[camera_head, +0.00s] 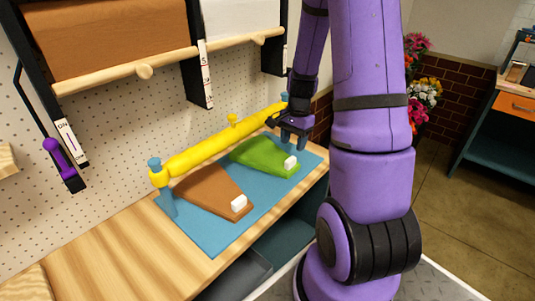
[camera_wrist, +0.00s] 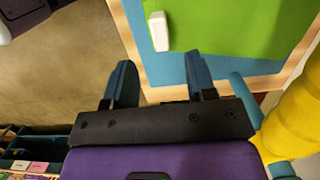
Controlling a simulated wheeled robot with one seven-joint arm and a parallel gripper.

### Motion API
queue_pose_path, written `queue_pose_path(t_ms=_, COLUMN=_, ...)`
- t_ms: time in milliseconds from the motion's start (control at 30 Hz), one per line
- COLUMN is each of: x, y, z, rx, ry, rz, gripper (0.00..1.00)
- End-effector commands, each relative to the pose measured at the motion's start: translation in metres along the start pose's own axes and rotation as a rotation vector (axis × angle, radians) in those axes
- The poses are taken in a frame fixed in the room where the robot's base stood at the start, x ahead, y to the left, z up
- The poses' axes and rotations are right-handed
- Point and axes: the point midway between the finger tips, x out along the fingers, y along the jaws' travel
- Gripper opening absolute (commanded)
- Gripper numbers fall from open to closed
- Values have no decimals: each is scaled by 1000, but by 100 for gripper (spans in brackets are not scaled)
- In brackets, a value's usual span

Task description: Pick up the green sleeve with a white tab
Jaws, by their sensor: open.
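The green sleeve (camera_head: 262,155) lies flat on the blue mat (camera_head: 238,222), at its far right part. Its white tab (camera_head: 290,162) is at the front right end. In the wrist view the green sleeve (camera_wrist: 240,22) fills the top right, with the white tab (camera_wrist: 159,31) at its left edge. My gripper (camera_head: 295,140) is over the far right end of the mat, close to the sleeve. In the wrist view my gripper (camera_wrist: 160,82) is open and empty, its two fingers apart, with the tab just beyond them. I cannot tell the exact height.
A brown sleeve (camera_head: 205,187) with its own white tab (camera_head: 239,203) lies left of the green one. A yellow bar (camera_head: 205,148) on blue posts runs behind both sleeves. A pegboard (camera_head: 110,130) stands behind. The near left wooden tabletop (camera_head: 125,252) is bare.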

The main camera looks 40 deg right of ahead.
Motion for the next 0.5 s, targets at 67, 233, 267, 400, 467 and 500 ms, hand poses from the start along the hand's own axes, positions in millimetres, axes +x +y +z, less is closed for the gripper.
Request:
queue_pose_path(t_ms=67, x=11, y=0, z=0, rx=0, ry=-2, rz=2, gripper=51)
queue_pose_path(t_ms=233, x=23, y=0, z=0, rx=-1, ry=-1, rz=0, gripper=51)
queue_pose_path(t_ms=267, x=24, y=0, z=0, rx=-1, ry=-1, rz=1, gripper=51)
queue_pose_path(t_ms=400, x=37, y=0, z=0, rx=-2, ry=-2, rz=2, gripper=51)
queue_pose_path(t_ms=467, x=46, y=0, z=0, rx=-2, ry=-2, rz=2, gripper=51)
queue_pose_path(t_ms=500, x=51, y=0, z=0, rx=-1, ry=-2, rz=2, gripper=51)
